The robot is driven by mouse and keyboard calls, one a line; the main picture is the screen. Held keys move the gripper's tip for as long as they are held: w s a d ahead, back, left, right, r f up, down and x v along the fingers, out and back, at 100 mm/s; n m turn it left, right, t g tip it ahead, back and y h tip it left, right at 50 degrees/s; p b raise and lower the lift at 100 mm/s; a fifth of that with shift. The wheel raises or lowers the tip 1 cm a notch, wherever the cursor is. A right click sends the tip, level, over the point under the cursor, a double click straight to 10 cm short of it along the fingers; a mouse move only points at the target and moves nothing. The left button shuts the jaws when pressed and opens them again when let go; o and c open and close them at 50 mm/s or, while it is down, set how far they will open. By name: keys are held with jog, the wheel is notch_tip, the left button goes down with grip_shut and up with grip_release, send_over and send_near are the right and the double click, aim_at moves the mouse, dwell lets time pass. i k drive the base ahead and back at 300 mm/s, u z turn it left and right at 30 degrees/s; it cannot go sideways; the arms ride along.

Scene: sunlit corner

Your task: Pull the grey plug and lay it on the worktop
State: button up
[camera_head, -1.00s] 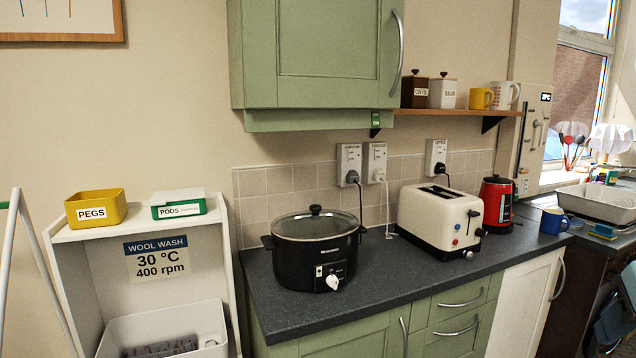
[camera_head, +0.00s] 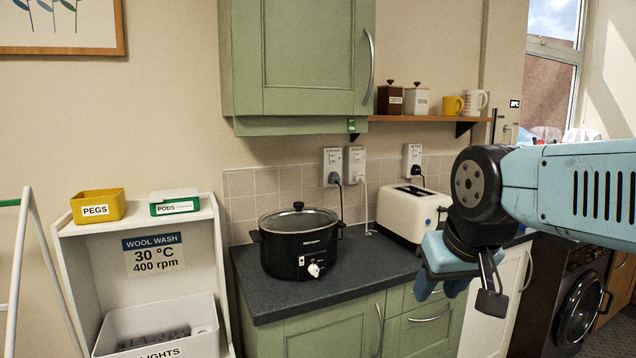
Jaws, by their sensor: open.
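The dark worktop (camera_head: 290,300) has bare room in front of the cooker. My gripper (camera_head: 441,287) is in the head view at right, open, pointing down in front of the counter. It is well to the right of the plug and apart from it, with no object seen between its fingers.
A cream toaster (camera_head: 408,212) stands right of the cooker, partly hidden by my arm. Two more sockets (camera_head: 355,162) (camera_head: 411,158) are on the wall; the right one holds a dark plug. The green wall cupboard (camera_head: 295,60) and a shelf (camera_head: 435,119) hang above.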

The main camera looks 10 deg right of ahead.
aim_at(334, 178)
jog(key=u, duration=0.1)
jog(key=i, duration=1)
jog(key=z, duration=0.1)
